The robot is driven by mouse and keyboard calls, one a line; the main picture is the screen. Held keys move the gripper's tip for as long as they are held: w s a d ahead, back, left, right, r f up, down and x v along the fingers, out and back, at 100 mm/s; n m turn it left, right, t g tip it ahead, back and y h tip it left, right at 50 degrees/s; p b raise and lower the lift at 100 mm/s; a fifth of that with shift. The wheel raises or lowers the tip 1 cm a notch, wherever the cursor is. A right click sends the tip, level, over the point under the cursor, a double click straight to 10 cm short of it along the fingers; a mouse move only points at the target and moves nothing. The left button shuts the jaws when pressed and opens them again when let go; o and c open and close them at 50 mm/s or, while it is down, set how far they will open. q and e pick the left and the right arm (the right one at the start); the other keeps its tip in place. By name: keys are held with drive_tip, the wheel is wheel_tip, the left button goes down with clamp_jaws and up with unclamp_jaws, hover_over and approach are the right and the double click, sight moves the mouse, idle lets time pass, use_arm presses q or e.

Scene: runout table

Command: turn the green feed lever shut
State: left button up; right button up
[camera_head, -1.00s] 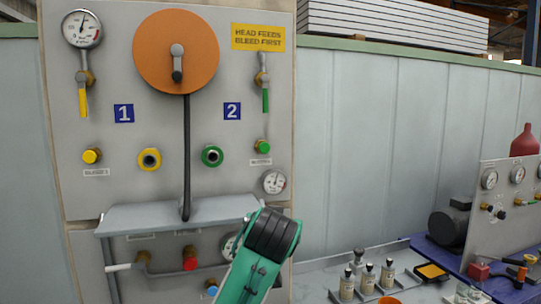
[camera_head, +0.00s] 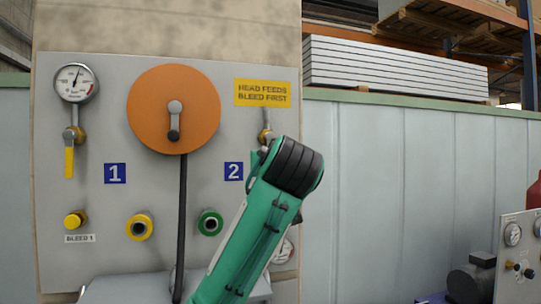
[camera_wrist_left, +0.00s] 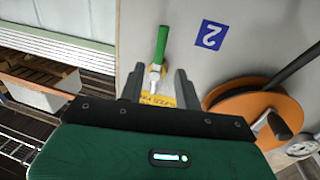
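The green feed lever (camera_wrist_left: 161,45) shows in the left wrist view, where the panel appears upside down. It points up in that picture, away from its pale valve hub (camera_wrist_left: 155,74). My left gripper (camera_wrist_left: 159,74) is open, its two dark fingers apart on either side of the hub line; I cannot tell whether either touches. My right gripper is not in view.
The orange disc (camera_head: 174,108) with its black rod is left of my arm. The blue 2 plate (camera_head: 234,171) and green-ringed port (camera_head: 210,222) are close to the arm. A yellow sign (camera_head: 262,93) is above the valve. A gauge (camera_head: 76,82) with a yellow lever (camera_head: 69,162) is at far left.

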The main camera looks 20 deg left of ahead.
use_arm(q)
drive_tip(key=shift+p+x, duration=2.85)
drive_tip(key=shift+x, duration=2.7)
drive_tip(key=shift+a+f, duration=0.1)
drive_tip(key=shift+s, duration=0.1)
drive_tip(key=c, duration=0.6)
clamp_jaws()
